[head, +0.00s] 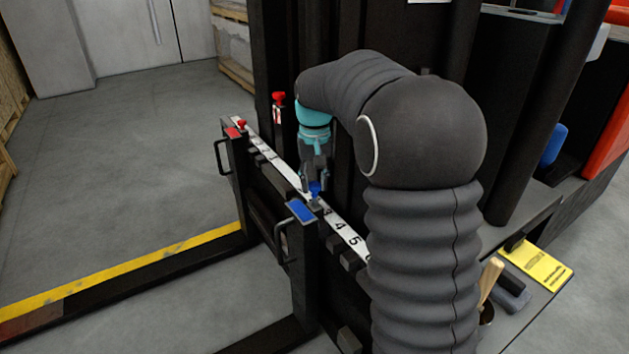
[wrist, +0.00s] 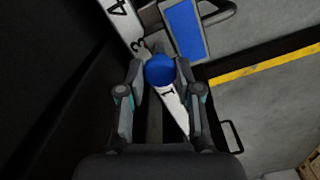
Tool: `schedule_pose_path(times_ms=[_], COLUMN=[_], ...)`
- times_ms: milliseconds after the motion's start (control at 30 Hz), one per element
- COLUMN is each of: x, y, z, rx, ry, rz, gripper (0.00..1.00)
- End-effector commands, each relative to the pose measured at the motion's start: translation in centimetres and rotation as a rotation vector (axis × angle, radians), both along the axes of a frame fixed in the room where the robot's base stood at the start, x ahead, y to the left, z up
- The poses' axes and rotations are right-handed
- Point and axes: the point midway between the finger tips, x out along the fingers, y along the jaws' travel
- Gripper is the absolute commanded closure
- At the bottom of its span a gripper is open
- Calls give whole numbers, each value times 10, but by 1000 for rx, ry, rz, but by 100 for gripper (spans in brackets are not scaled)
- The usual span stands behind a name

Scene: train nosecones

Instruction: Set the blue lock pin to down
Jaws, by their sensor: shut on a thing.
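The blue lock pin (head: 315,189) stands on the numbered bar of the fork carriage, beside a blue plate. In the wrist view its round blue knob (wrist: 159,70) sits between my fingertips. My gripper (head: 314,184) reaches down from above and is shut on the knob. In the wrist view the fingers of my gripper (wrist: 160,75) touch the knob from both sides. The pin's shaft and its seat are hidden under the knob, so I cannot tell how deep it sits.
A white number strip (head: 341,227) runs along the carriage. The blue plate (head: 301,211) and a black handle (head: 283,240) are on the near fork. A red pin (head: 241,125) and red plate (head: 233,133) are on the far fork. Dark mast posts stand close behind my arm.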

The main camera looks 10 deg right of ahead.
Motion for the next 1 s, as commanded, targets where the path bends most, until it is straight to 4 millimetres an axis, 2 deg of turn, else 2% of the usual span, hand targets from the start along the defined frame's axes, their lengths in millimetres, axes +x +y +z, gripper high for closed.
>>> schedule_pose_path(times_ms=[133,333,600,633,700,1000], x=[0,0,0,0,0,0], y=[0,0,0,0,0,0], z=[-7,-34,-36,-36,-36,-34], rx=[0,0,0,0,0,0], ry=[2,3,4,4,4,1], rz=[0,0,0,0,0,0], gripper=[100,100,100,59,41,40])
